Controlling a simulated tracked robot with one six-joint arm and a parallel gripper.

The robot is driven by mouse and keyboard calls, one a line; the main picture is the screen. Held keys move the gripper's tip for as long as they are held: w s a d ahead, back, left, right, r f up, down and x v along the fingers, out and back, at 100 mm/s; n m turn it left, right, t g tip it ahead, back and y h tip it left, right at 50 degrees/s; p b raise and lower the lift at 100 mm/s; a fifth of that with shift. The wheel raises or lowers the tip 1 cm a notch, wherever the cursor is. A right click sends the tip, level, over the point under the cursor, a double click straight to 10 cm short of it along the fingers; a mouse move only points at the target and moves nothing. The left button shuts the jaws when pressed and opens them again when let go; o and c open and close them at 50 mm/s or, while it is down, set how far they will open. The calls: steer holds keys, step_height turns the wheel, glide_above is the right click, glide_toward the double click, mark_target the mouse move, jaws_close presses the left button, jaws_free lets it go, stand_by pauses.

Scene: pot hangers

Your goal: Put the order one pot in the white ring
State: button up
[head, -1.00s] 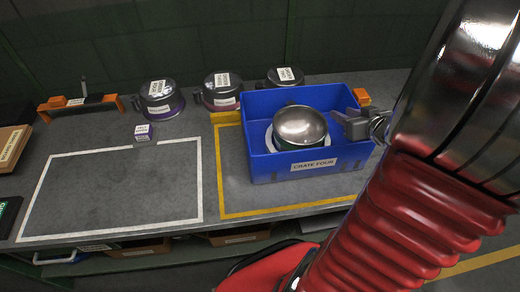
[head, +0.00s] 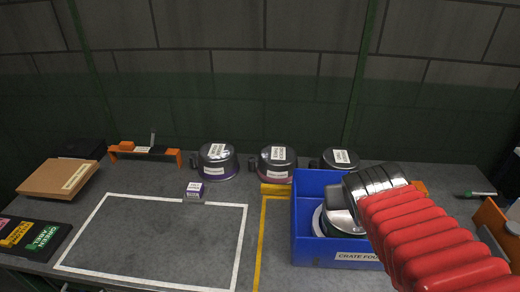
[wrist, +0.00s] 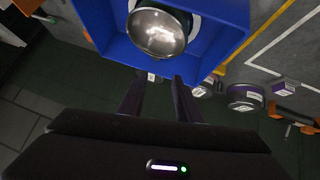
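A pot with a shiny silver top and a dark green side (head: 336,223) sits in the blue crate marked crate four (head: 306,250), partly hidden by my arm. The pot also shows in the wrist view (wrist: 157,30). White edging shows around its base, which looks like the white ring (head: 317,221); how the pot sits in it is hard to tell. Three dark pots with white labels stand at the back: left (head: 217,162), middle (head: 277,164), right (head: 340,158). I cannot read which is order one. My gripper (wrist: 158,80) is open and empty, its fingers by the crate's edge.
A small white and purple box (head: 194,190) stands at the back of the white outlined area (head: 152,232), which is otherwise clear. A yellow block (head: 276,190) lies left of the crate. An orange rack (head: 145,152) and cardboard box (head: 60,180) stand at left.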

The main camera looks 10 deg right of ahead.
steer(key=s+a+n+g+y, duration=0.1)
steer(key=s+a+y, duration=0.1)
steer(key=s+a, duration=0.2)
steer(key=s+a+n+g+y, duration=0.1)
steer(key=s+a, duration=0.3)
steer(key=a, duration=0.6)
steer(key=shift+a+f+y, duration=0.3)
steer(key=shift+a+y, duration=0.1)
steer(key=shift+y, duration=0.3)
steer(key=shift+s, duration=0.1)
